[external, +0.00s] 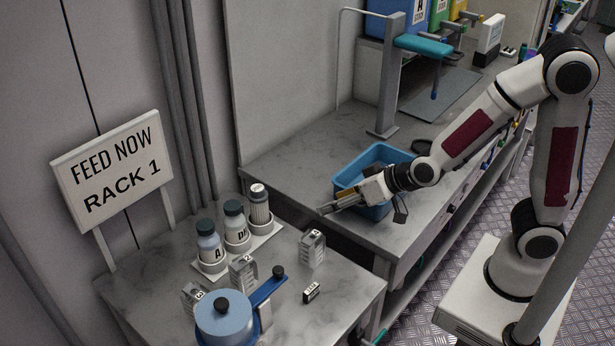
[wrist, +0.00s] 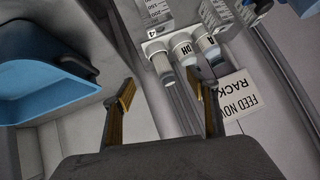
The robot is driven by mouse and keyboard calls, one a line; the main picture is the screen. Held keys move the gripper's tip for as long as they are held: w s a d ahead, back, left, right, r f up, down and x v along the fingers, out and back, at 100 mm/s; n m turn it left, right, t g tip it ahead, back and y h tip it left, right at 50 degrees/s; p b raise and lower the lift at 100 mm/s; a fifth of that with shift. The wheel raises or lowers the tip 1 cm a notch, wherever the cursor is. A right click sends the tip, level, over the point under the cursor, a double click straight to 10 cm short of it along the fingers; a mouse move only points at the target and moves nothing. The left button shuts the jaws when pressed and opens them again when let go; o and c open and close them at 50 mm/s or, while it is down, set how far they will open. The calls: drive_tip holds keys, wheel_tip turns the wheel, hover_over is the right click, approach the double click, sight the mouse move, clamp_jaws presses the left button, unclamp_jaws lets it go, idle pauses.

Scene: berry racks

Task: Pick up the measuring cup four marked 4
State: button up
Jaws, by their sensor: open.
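Clear, boxy measuring cups stand on the near grey bench. In the wrist view one cup (wrist: 153,12) at the top edge carries a small tag that seems to read 4, and part of it is cut off. It appears to be the cup (external: 312,250) standing alone at the right in the external view, where its tag is too small to read. Other cups stand at the middle (external: 243,272) and left (external: 193,297). My gripper (external: 328,208) is open and empty, above and behind the lone cup, apart from it. Its two fingers (wrist: 162,91) show in the wrist view.
A blue bin (external: 376,152) sits beside my gripper on the far bench. Three labelled bottles (external: 235,228) stand in a white rack left of the lone cup. A blue round vessel (external: 224,318) and a small black block (external: 311,292) are in front. A sign (external: 113,165) stands at left.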

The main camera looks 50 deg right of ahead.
sight(309, 237)
drive_tip(key=shift+w+a+f+n+t+h, duration=0.25)
drive_tip(key=shift+a+f+t, duration=0.45)
drive_tip(key=shift+f, duration=1.05)
drive_tip(key=shift+w+a+f+t+h, duration=0.35)
drive_tip(key=shift+a+f+t, duration=0.35)
drive_tip(key=shift+f, duration=1)
drive_tip(key=shift+w+a+f+n+t+h, duration=0.25)
drive_tip(key=shift+a+f+t, duration=0.45)
drive_tip(key=shift+f, duration=1.05)
drive_tip(key=shift+a, duration=0.25)
drive_tip(key=shift+x, duration=1.25)
drive_tip(key=shift+f, duration=0.1)
drive_tip(key=shift+w+f, duration=0.1)
drive_tip(key=shift+w+d+f, duration=0.1)
drive_tip(key=shift+w+f, duration=0.2)
drive_tip(key=shift+w, duration=0.15)
drive_tip(key=shift+f+x, duration=0.2)
drive_tip(key=shift+x, duration=1.75)
